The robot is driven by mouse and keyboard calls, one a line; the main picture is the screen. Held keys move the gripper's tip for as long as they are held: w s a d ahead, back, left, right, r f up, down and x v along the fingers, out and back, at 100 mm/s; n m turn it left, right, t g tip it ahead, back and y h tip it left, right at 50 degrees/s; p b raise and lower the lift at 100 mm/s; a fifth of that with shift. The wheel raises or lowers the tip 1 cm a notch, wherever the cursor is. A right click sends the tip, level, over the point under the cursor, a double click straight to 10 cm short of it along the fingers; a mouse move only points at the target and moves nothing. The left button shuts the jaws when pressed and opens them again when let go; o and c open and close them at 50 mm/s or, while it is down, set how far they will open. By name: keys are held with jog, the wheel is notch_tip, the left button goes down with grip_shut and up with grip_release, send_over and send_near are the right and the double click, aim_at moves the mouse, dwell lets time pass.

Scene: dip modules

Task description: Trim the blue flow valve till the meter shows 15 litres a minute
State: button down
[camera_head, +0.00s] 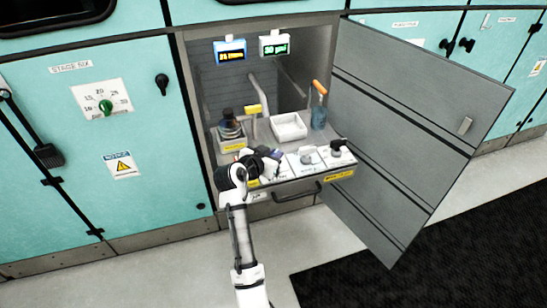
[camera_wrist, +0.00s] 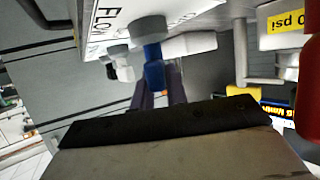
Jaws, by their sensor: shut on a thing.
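The blue flow valve (camera_wrist: 153,68) shows in the wrist view under a panel lettered "FLOW", on a grey round base. My gripper (camera_wrist: 157,88) is shut on its blue handle, one finger on each side. In the head view my gripper (camera_head: 268,160) is at the left of the drawer-like shelf's front, and hides most of the valve. The blue-framed meter (camera_head: 231,51) hangs at the top left of the open cabinet; its orange digits are too small to read surely. Part of an orange-lettered display (camera_wrist: 280,112) shows at the wrist view's right edge.
A green-framed meter (camera_head: 274,45) reads about 30 psi. White and dark knobs (camera_head: 337,147) stand on the panel right of my gripper. The open door (camera_head: 415,130) bounds the right.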

jog(key=shift+a+f+m+g+h+b, duration=0.1)
jog(key=shift+f+m+g+h+b, duration=0.05)
jog(key=shift+m+g+h+b, duration=0.65)
jog(key=shift+m+h, duration=0.3)
jog(key=shift+m, duration=0.1)
jog(key=c, duration=1.4)
grip_release()
jog(key=shift+r, duration=0.2)
jog(key=b+v, duration=0.1)
jog(key=v, duration=1.2)
jog(key=shift+s+a+r+b, duration=0.15)
jog(key=shift+s+a+b, duration=0.1)
jog(key=shift+b, duration=0.05)
